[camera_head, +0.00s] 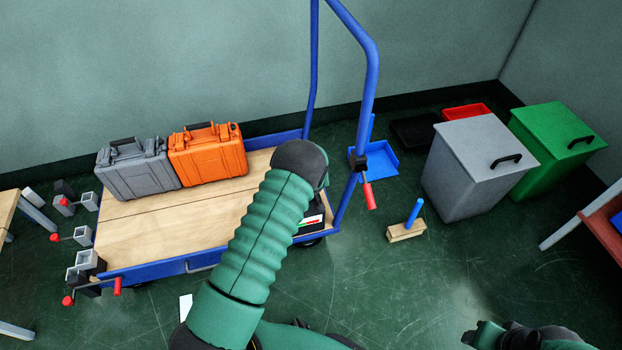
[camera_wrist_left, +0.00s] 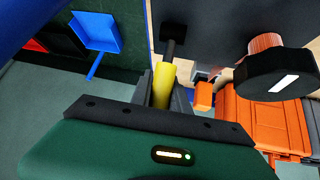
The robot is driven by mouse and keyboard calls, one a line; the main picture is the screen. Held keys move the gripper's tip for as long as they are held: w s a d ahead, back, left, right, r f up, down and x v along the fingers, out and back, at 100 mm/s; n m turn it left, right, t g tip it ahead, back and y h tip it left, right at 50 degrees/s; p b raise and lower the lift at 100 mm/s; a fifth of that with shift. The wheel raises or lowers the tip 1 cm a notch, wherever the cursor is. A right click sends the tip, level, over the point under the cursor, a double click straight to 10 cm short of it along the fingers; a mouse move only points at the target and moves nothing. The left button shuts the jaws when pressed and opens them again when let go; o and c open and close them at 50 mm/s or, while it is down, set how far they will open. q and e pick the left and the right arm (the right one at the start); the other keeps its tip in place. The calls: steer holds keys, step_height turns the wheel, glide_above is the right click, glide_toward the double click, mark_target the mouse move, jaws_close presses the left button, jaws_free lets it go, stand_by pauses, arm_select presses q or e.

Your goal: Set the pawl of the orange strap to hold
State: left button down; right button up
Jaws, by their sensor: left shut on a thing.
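In the left wrist view, my left gripper (camera_wrist_left: 163,88) is shut on a yellow grip (camera_wrist_left: 162,76) at the end of a dark rod. The rod runs up to a black block (camera_wrist_left: 173,31) on a dark panel (camera_wrist_left: 205,55). To the right, an orange ribbed roll (camera_wrist_left: 266,43), which looks like wound strap, sits behind a black round knob (camera_wrist_left: 272,78) with a white bar mark. I cannot tell which part is the pawl. In the head view my green arm hides the left gripper and the yellow grip. My right gripper (camera_head: 488,336) shows only partly at the bottom right.
A blue trolley with a wooden deck (camera_head: 140,232) carries a grey case (camera_head: 138,168) and an orange case (camera_head: 207,153). Red-handled cranks (camera_head: 369,194) stick out around it. Grey (camera_head: 475,165) and green (camera_head: 560,140) bins stand at the right; floor before them is mostly clear.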

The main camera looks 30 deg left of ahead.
arm_select(q)
steer(key=c, duration=1.3)
jaws_free()
steer(key=shift+w+a+f, duration=0.1)
steer(key=shift+o, duration=0.2)
steer(key=p+v, duration=0.7)
steer(key=v, duration=0.9)
steer(key=shift+s+d+r, duration=0.2)
steer(key=shift+s+r, duration=0.05)
steer(key=shift+s, duration=0.05)
